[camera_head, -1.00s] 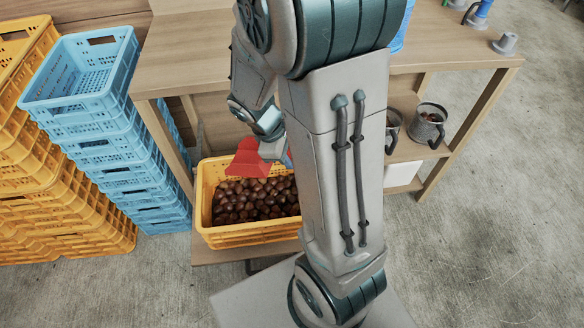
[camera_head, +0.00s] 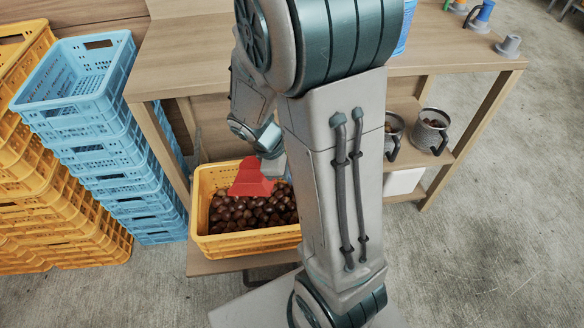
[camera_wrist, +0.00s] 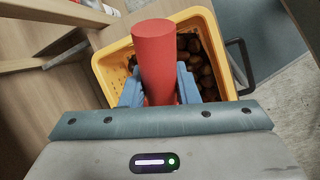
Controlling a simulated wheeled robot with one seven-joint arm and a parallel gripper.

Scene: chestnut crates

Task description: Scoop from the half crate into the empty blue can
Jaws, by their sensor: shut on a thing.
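A yellow crate (camera_head: 246,246) with brown chestnuts (camera_head: 250,212) stands on a low wooden shelf; it also shows in the wrist view (camera_wrist: 221,37). A red scoop (camera_head: 250,178) is over the crate's back part, its lower edge at the chestnuts; whether it digs in I cannot tell. My gripper (camera_wrist: 160,90) is shut on the scoop's red handle (camera_wrist: 156,50), blue fingers on both sides. In the head view my arm hides much of the gripper. A blue can (camera_head: 406,28) stands on the tabletop, mostly hidden behind my arm; its inside is not visible.
Stacks of blue crates (camera_head: 80,85) and yellow crates (camera_head: 30,150) stand left of the wooden table (camera_head: 190,60). Metal pots (camera_head: 430,130) sit on the lower shelf at right. A grey cup-like thing (camera_head: 508,46) stands near the table's right edge. Floor at right is clear.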

